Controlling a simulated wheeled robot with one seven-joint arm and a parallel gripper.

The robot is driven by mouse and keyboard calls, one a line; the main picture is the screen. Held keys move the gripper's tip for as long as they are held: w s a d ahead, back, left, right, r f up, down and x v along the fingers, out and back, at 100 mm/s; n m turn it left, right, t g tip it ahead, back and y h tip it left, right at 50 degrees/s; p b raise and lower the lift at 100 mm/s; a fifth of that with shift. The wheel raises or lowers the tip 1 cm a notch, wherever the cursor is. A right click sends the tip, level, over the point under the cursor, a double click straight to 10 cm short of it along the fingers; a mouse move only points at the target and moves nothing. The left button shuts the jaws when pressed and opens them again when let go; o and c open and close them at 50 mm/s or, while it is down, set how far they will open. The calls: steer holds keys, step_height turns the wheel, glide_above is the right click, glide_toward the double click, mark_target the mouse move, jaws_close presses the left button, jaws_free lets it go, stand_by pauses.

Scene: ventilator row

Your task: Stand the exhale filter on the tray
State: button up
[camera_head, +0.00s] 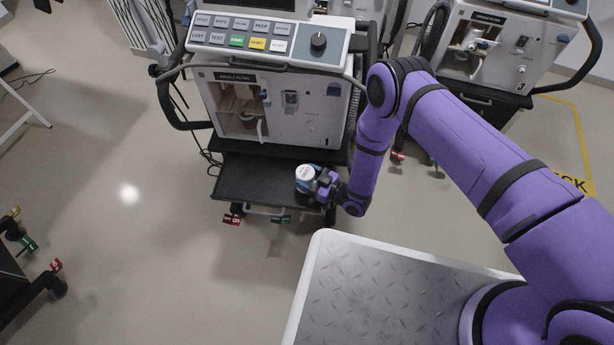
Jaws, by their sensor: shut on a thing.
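The exhale filter (306,174) is a small round piece with a white and blue top. It is at the right part of the black tray (245,180) that juts from the lower front of the ventilator. My gripper (318,183) comes from the right and is shut on the filter. The filter looks upright, with its top facing up. I cannot tell whether its base touches the tray, as the gripper and its own body hide the underside.
The ventilator (270,100) has an open filter compartment (238,110) above the tray. A handle and red and green caster tabs (232,219) are below the tray. A second ventilator (490,50) stands at the upper right. The tray's left and middle are clear.

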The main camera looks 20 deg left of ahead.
steer(key=shift+f, duration=0.15)
steer(key=o, duration=0.9)
steer(key=shift+r, duration=0.2)
steer(key=v, duration=1.2)
steer(key=shift+f, duration=0.1)
